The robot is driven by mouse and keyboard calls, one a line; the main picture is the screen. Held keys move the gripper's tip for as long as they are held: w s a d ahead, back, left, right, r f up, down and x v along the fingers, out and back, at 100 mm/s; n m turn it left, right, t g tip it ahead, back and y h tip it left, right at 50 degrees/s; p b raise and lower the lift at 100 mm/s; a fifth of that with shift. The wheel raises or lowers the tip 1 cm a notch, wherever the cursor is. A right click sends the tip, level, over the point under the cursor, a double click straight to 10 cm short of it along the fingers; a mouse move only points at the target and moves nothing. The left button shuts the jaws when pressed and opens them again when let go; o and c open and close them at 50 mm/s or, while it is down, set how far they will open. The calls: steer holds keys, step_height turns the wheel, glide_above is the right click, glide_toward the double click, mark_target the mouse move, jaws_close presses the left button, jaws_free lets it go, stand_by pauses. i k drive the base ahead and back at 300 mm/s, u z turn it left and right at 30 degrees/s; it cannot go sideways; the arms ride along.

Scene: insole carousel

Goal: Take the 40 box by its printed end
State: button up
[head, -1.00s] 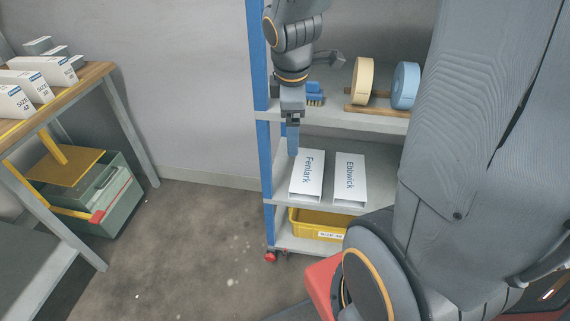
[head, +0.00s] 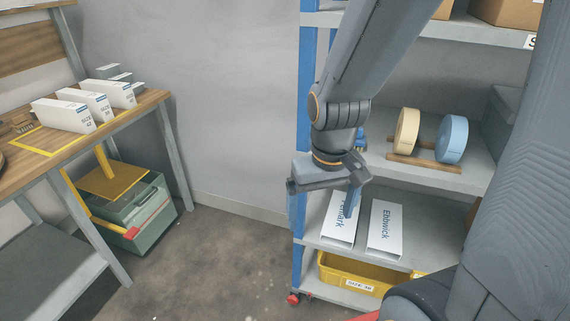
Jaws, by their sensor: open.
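Several white boxes with small printed ends stand on the wooden bench at the left: a front box (head: 62,115), a middle box (head: 85,104) and a rear box (head: 113,92). Their end numbers are too small to read surely, so I cannot tell which is the 40 box. My gripper (head: 324,212) is open and empty, far right of the bench. It is in front of the shelf rack, with one finger near the blue post and the other overlapping the Fenlark box (head: 340,230) in the picture. I cannot tell whether it touches that box.
An Ebbwick box (head: 385,228) lies beside the Fenlark box on the rack shelf (head: 415,262). A yellow bin (head: 338,272) is below. Cream (head: 407,131) and blue (head: 452,139) rolls stand above. A green crate (head: 145,220) sits under the bench. Floor between bench and rack is clear.

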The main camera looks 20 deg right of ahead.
mark_target(120, 95)
steer(key=u, duration=0.4)
steer(key=k, duration=0.45)
steer(key=u, duration=1.3)
steer(key=i, duration=1.55)
steer(key=z, duration=1)
steer(key=i, duration=0.8)
steer(key=z, duration=1.05)
steer(key=i, duration=0.65)
steer(key=z, duration=0.05)
